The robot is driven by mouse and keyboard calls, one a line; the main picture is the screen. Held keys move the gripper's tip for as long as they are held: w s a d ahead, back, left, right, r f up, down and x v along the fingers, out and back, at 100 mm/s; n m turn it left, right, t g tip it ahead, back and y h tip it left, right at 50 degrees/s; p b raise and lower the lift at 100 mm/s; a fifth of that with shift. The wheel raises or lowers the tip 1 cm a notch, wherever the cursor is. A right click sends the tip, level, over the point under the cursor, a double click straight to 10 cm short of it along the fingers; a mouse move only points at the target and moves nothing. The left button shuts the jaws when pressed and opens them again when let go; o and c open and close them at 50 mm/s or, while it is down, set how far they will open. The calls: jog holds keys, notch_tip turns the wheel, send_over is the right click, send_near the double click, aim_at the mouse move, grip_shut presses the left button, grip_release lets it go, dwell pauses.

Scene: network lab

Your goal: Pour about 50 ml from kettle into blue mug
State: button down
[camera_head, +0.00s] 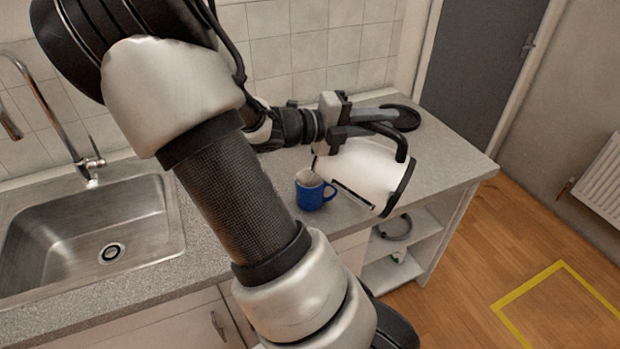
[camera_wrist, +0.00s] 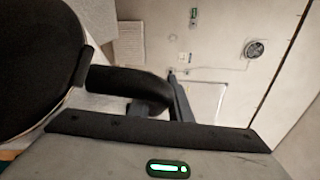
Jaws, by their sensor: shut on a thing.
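The white kettle (camera_head: 362,170) with a black handle and black base hangs tilted over the counter in the head view, its spout side towards the mug. My gripper (camera_head: 345,122) is shut on the kettle's handle. The blue mug (camera_head: 311,192) stands upright on the counter, just left of the kettle, with its handle to the right. The kettle's spout end is close to the mug's rim; I cannot tell whether liquid is flowing. In the wrist view, a grey surface with a green light (camera_wrist: 167,168) and dark parts fill the lower and left areas.
A round black kettle base (camera_head: 402,117) lies on the grey counter (camera_head: 455,160) behind the kettle. A steel sink (camera_head: 85,240) with a tall tap (camera_head: 92,163) is at the left. Open shelves (camera_head: 405,245) are under the counter's right end. A tiled wall stands behind.

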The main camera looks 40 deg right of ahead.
jog(key=shift+s+d, duration=0.2)
jog(key=shift+s, duration=0.05)
jog(key=shift+w+a+r, duration=0.1)
jog(key=shift+w+a, duration=0.05)
jog(key=shift+w, duration=0.1)
jog(key=shift+w+a+r+p, duration=0.2)
jog(key=shift+w+p, duration=0.1)
jog(key=shift+p, duration=0.1)
dwell(0.8)
jog(key=s+d+f+b, duration=0.1)
jog(key=s+f, duration=0.1)
jog(key=s+d+f+m+t+y+b, duration=0.1)
jog(key=f, duration=0.1)
jog(key=s+d+f+m+y+b, duration=0.1)
jog(key=s+f, duration=0.1)
jog(key=shift+s, duration=0.35)
jog(key=shift+s+d+f+m+t, duration=0.1)
jog(key=shift+s+f+m+t, duration=0.05)
jog(key=shift+f+m+t, duration=0.2)
jog(key=shift+s+r+y, duration=0.15)
jog(key=shift+y, duration=0.15)
jog(key=shift+s+d+t, duration=0.15)
jog(key=shift+t, duration=0.1)
